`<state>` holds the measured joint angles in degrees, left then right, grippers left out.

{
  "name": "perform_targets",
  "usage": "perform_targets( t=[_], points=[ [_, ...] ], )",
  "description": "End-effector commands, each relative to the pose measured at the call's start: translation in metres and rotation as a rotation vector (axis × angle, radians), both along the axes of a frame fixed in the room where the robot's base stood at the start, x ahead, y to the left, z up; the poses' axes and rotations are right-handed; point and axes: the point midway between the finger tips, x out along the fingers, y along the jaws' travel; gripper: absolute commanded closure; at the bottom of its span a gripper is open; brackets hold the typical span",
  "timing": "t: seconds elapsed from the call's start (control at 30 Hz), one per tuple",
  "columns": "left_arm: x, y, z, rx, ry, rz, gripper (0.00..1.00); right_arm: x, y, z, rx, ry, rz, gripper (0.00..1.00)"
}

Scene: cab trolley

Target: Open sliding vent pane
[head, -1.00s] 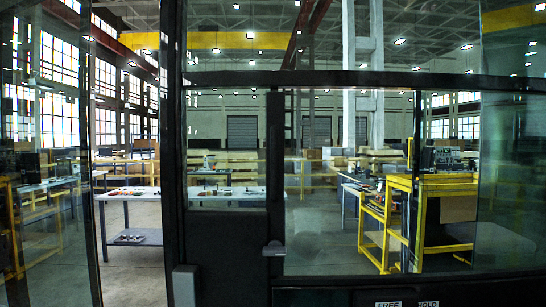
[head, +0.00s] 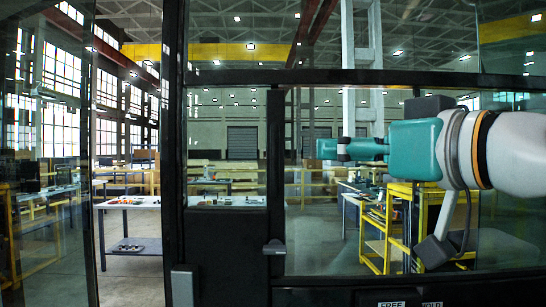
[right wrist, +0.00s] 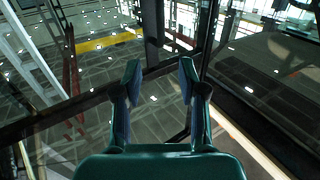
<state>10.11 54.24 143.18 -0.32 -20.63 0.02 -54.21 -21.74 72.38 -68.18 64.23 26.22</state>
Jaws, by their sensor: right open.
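A glazed window in a dark frame fills the middle and right of the head view. A dark upright bar (head: 275,150) divides its panes, and a small dark latch-like grip (head: 274,248) sits low on that bar. I cannot tell for sure which pane slides. My right gripper (head: 323,149) reaches in from the right, pointing left, in front of the right-hand glass. Its tips appear right of the bar and above the grip, with a gap between. In the right wrist view its two fingers (right wrist: 160,76) are apart with nothing between them. My left gripper does not show.
A dark door post (head: 174,150) with a grey block (head: 184,285) stands left of the window. FREE (head: 390,304) and HOLD labels lie on the lower sill. Beyond the glass are a white-topped table (head: 135,202) and yellow-framed benches.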

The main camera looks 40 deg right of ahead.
Motion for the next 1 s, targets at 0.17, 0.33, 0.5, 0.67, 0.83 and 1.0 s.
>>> perform_targets(
  t=[0.17, 0.33, 0.5, 0.67, 0.83, 1.0],
  points=[
    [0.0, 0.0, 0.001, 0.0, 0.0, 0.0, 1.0, 0.01, -0.002, 0.0, 0.0, 0.004, -0.005, 0.59],
    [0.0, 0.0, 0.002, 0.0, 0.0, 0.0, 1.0, 0.027, -0.004, -0.001, 0.0, 0.004, -0.009, 0.59],
    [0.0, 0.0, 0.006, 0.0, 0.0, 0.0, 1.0, 0.052, -0.004, 0.0, -0.002, 0.006, -0.008, 0.59],
    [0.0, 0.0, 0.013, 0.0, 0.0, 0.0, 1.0, 0.081, -0.006, 0.001, -0.001, 0.006, -0.009, 0.59],
    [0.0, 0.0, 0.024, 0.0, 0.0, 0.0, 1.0, 0.118, -0.008, 0.001, -0.001, 0.005, -0.008, 0.59],
    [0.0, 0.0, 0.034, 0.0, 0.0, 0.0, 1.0, 0.146, -0.008, 0.002, -0.001, 0.004, -0.004, 0.59]
  ],
)
